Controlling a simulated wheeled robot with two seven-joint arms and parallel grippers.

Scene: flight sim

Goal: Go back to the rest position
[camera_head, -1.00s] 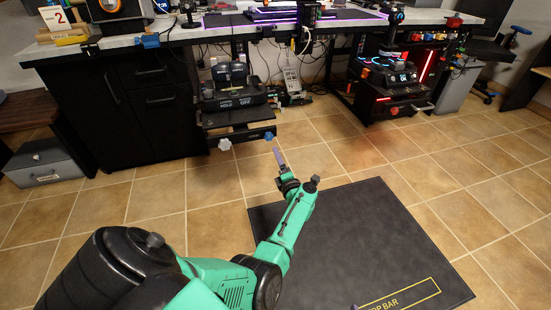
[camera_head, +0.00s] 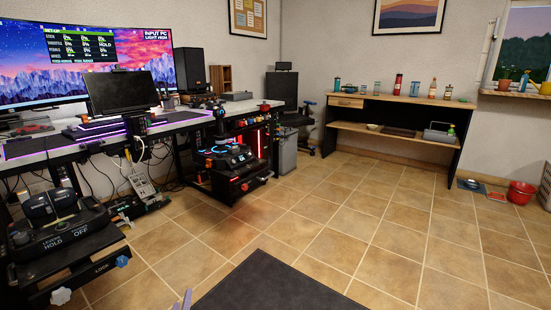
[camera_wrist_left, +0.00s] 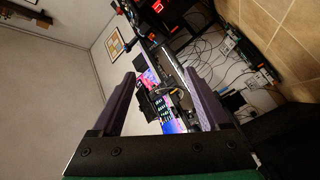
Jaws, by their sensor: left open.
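My left gripper (camera_wrist_left: 160,76) shows in the left wrist view with its two purple fingers spread wide apart and nothing between them. In the head view only the purple fingertips of my left gripper (camera_head: 183,301) show at the bottom edge, in front of the desk and over the tiled floor. The rest of my left arm is out of the head view. My right gripper is not in view.
A long desk (camera_head: 45,152) with monitors (camera_head: 90,60) runs along the left, with pedals (camera_head: 62,238) below and a lit black unit (camera_head: 232,165) at its far end. A dark mat (camera_head: 275,285) lies at the bottom. The tiled floor (camera_head: 340,215) is clear toward the wooden shelf (camera_head: 405,101).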

